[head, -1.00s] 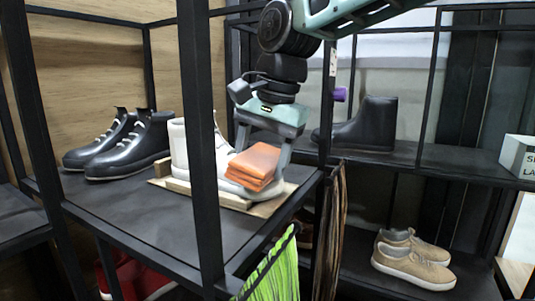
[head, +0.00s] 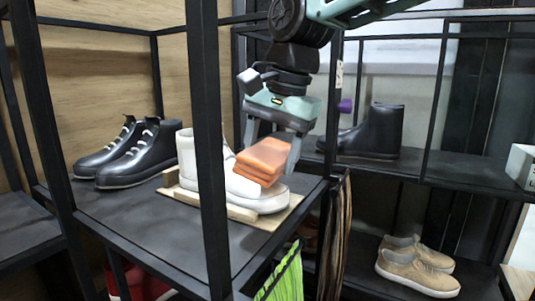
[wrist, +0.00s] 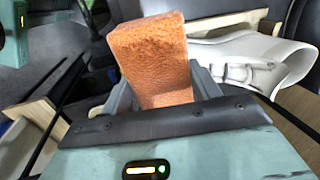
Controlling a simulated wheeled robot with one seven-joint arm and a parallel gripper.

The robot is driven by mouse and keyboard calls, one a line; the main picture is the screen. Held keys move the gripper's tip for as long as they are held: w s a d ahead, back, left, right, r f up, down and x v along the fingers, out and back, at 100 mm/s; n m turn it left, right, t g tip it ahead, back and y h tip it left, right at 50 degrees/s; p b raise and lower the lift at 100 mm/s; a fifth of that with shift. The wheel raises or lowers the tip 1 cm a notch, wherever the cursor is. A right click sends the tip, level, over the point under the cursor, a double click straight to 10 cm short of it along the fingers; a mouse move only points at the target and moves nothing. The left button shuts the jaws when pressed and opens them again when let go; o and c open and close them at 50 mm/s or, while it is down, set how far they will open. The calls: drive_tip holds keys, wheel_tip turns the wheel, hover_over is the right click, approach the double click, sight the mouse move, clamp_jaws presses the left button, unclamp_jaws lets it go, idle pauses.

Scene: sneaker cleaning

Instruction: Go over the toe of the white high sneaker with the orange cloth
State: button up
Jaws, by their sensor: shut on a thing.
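The white high sneaker (head: 258,194) stands upright on a light wooden board on the shelf, its toe pointing right. A dark shelf post hides part of its middle in the head view. My gripper (head: 270,150) is above the toe, shut on the folded orange cloth (head: 262,161). The cloth is low over the front upper of the shoe; I cannot tell for certain whether it touches. In the wrist view the cloth (wrist: 152,55) sits between the fingers, and the sneaker (wrist: 250,62) shows to its right.
The wooden board (head: 240,214) has raised strips along the shoe. Dark boots (head: 130,152) stand to the left on the same shelf (head: 135,230). A black post (head: 208,150) rises in front. Tan sneakers (head: 417,267) and a black boot (head: 370,133) are on shelves at right.

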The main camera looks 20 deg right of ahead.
drive_tip(key=shift+v, duration=1)
drive_tip(key=shift+r, duration=0.1)
